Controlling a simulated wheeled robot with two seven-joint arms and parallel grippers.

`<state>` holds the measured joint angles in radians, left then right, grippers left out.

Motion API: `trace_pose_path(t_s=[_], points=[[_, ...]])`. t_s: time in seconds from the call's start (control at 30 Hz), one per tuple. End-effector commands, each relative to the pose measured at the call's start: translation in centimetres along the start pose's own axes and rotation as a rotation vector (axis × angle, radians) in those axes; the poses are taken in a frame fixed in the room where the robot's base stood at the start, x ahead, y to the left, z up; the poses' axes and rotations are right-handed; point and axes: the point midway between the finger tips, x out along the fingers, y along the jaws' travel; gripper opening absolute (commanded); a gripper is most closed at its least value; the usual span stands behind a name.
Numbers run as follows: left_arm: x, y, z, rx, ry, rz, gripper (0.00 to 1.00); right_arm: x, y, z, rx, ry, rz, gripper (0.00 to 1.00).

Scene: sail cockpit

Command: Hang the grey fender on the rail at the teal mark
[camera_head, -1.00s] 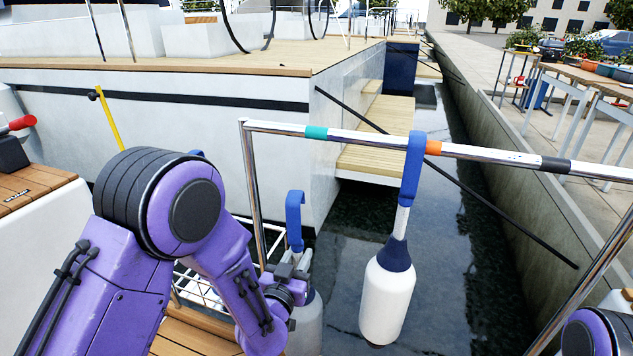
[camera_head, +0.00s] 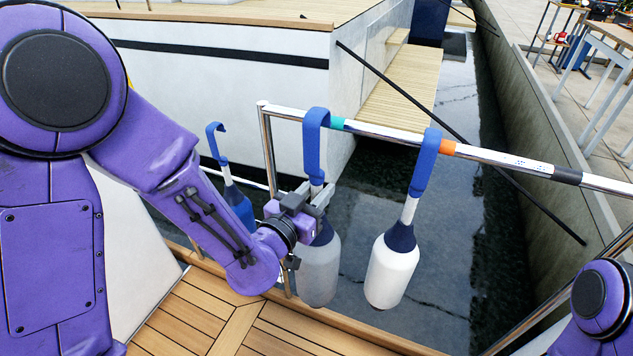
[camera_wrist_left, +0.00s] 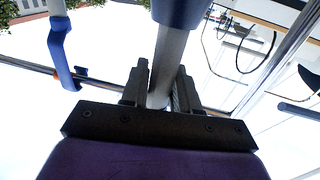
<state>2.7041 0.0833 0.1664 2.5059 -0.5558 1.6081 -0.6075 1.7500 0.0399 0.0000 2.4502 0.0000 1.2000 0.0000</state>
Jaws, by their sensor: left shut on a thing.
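The grey fender (camera_head: 319,272) hangs upright from my left gripper (camera_head: 318,197), which is shut on its neck below the blue hook (camera_head: 312,150). In the left wrist view the neck (camera_wrist_left: 168,65) runs between the fingers (camera_wrist_left: 160,95). The hook's top is at the rail (camera_head: 385,134), beside the left end of the teal mark (camera_head: 337,123). I cannot tell whether the hook rests on the rail or is just above it. My right gripper is out of view.
A white fender (camera_head: 391,272) hangs by its blue hook (camera_head: 425,165) just left of the orange mark (camera_head: 448,147). The rail right of the orange mark is free. Dark water lies below.

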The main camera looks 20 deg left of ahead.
Motion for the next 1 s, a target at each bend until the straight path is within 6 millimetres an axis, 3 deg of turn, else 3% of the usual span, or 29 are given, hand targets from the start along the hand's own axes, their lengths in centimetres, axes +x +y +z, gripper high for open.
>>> trace_pose_path(t_s=[0.3, 1.0], points=[[2.4, -0.4, 0.1, -0.002, 0.006, -0.001, 0.0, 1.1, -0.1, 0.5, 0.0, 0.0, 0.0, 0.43], [8.3, -1.3, -0.1, -0.002, 0.005, -0.001, 0.0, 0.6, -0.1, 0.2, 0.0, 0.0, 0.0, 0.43]])
